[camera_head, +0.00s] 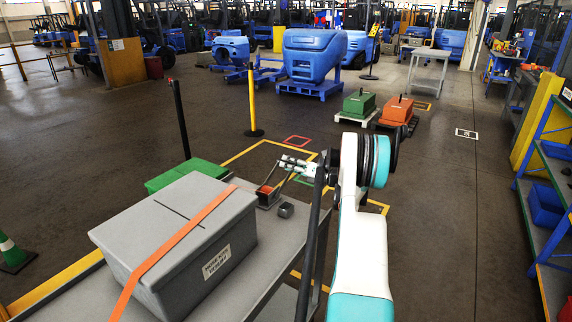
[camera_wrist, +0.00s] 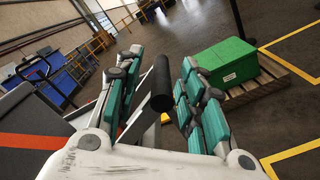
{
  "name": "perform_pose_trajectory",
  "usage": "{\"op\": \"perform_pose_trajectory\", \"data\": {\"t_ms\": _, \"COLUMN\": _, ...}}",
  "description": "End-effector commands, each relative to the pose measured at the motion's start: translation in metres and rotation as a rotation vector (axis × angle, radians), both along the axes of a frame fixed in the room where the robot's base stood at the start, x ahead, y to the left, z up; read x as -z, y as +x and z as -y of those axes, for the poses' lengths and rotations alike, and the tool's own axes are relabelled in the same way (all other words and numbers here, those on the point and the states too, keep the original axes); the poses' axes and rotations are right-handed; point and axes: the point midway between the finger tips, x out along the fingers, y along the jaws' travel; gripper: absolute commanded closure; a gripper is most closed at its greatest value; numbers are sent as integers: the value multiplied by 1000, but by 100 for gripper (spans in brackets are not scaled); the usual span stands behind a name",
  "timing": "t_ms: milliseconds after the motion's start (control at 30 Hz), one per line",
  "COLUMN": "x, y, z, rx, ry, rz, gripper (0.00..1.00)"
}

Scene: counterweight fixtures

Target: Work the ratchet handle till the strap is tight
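A grey lidded box (camera_head: 175,235) with an orange strap (camera_head: 185,240) over it sits on a grey cart top. The dark ratchet (camera_head: 266,197) is at the box's right, beside the strap's far end. My gripper (camera_head: 297,166) is above and just right of the ratchet. In the wrist view its teal-padded fingers (camera_wrist: 158,95) are spread. A black cylindrical grip (camera_wrist: 162,88), apparently the ratchet handle's, lies between them, with visible gaps on both sides. A grey bar runs below the grip. The strap (camera_wrist: 35,141) also shows there at left.
A small grey block (camera_head: 287,210) lies near the ratchet. A green box (camera_head: 182,172) sits behind the cart. Blue shelving (camera_head: 545,215) is at right; floor between is clear.

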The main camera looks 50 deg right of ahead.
Motion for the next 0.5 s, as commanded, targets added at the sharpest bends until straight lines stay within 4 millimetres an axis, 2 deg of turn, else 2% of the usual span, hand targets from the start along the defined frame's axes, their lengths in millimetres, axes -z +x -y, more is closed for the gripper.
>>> {"op": "perform_pose_trajectory", "data": {"t_ms": 33, "x": 0, "y": -12, "z": 2, "rx": 4, "ry": 0, "rz": 0, "gripper": 64}}
{"op": "perform_pose_trajectory", "data": {"t_ms": 300, "x": 0, "y": -66, "z": 7, "rx": 5, "ry": -1, "rz": 0, "gripper": 64}}
{"op": "perform_pose_trajectory", "data": {"t_ms": 500, "x": 0, "y": -90, "z": 8, "rx": 4, "ry": -2, "rz": -1, "gripper": 64}}
